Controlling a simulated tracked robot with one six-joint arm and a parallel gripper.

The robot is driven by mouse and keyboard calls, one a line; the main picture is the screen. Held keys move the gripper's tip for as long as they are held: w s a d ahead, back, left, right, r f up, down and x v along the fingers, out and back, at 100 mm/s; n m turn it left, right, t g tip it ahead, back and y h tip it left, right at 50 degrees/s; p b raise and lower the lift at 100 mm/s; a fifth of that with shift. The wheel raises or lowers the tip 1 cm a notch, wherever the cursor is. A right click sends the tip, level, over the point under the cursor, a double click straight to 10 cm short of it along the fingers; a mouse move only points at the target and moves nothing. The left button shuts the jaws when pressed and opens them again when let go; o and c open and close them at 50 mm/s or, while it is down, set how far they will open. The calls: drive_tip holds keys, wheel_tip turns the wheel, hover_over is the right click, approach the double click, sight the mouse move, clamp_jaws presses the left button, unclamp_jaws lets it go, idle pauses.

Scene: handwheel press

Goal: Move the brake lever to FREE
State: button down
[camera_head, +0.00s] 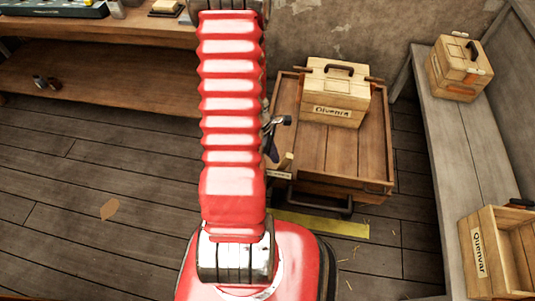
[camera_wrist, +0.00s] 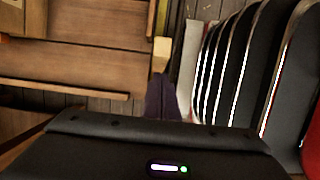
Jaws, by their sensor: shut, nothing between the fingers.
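A small tan upright piece (camera_head: 286,163) at the cart's near left edge looks like the brake lever. Its lower part is partly hidden, and no FREE marking can be read. The tan piece also shows near the top middle of the wrist view (camera_wrist: 162,47). My gripper (camera_head: 274,160) reaches down beside my red arm, its dark fingers just left of the tan piece. In the wrist view, my gripper's dark fingers (camera_wrist: 161,78) are together and empty, pointing at the tan piece. I cannot tell whether they touch it.
The wooden cart (camera_head: 375,187) carries a box labelled Oivenra (camera_head: 338,94). A yellow floor strip (camera_head: 330,224) lies before it. A grey bench (camera_head: 440,140) at right holds another box (camera_head: 459,68) and an open crate (camera_head: 482,258). A workbench (camera_head: 110,78) stands back left. Left floor is mostly clear.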

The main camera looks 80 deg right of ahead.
drive_tip(key=shift+s+f, duration=0.15)
drive_tip(key=shift+s, duration=0.75)
drive_tip(key=shift+s+a+f, duration=0.1)
drive_tip(key=shift+s+a, duration=0.1)
drive_tip(key=shift+s, duration=0.1)
drive_tip(key=shift+a, duration=0.15)
drive_tip(key=shift+s, duration=0.15)
drive_tip(key=shift+w+d, duration=0.25)
drive_tip(key=shift+w, duration=0.4)
drive_tip(key=d+v, duration=0.1)
drive_tip(key=v, duration=1.1)
drive_tip(key=shift+w, duration=0.35)
drive_tip(key=shift+d, duration=0.1)
